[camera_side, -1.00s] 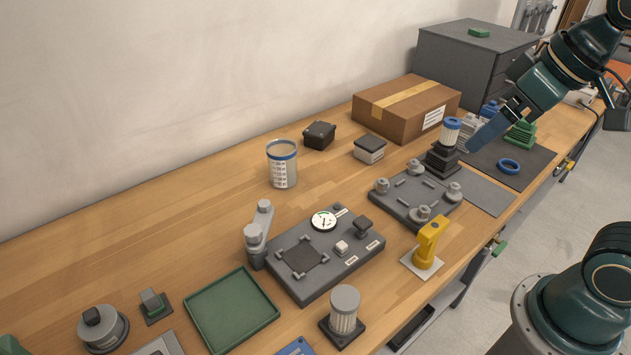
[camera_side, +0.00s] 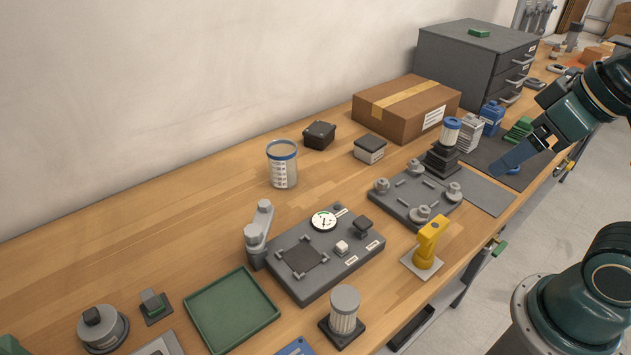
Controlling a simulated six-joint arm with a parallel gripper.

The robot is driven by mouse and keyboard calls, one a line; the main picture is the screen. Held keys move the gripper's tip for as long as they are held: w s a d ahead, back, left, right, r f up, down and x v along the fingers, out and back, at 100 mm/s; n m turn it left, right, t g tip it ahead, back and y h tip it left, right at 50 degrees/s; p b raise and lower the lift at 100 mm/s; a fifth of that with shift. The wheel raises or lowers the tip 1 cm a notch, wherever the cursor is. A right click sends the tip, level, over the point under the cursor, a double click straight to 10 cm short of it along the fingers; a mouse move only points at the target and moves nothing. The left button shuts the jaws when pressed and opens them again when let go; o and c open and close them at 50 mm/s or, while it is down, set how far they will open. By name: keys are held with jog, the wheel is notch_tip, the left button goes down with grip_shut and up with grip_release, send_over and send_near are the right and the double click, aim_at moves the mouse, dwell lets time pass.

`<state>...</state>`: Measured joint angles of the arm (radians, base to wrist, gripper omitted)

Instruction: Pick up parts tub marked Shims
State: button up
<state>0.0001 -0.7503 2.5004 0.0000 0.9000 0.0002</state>
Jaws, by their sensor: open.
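A clear round tub (camera_side: 282,168) with a blue rim and a white printed label stands upright on the wooden bench left of the cardboard box. Its label is too small to read, so I cannot tell whether it says Shims. My gripper (camera_side: 502,166) is at the right, over the dark mat, far from this tub. Its blue fingers point down and left, and I see nothing held in them. The gap between the fingers is hard to see from this side.
A cardboard box (camera_side: 405,108), dark drawer cabinet (camera_side: 470,65) and two small boxes stand at the back. A grey plate with posts (camera_side: 415,195), a gauge fixture (camera_side: 325,255), a yellow tool (camera_side: 430,240) and an empty green tray (camera_side: 232,312) lie nearer. The bench left of the tub is clear.

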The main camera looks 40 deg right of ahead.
jog(key=shift+o, duration=0.2)
jog(key=shift+w+r, duration=0.1)
dwell(0.4)
jog(key=w+d+r+n+g, duration=0.15)
jog(key=w+r+n, duration=0.3)
jog(key=w, duration=0.55)
jog(key=n+g, duration=0.4)
jog(key=n, duration=1)
send_over(370, 141)
notch_tip(370, 141, down, 14)
jog(key=shift+w+d+f+n, duration=0.1)
jog(key=shift+f+n, duration=0.15)
jog(key=shift+f, duration=4.3)
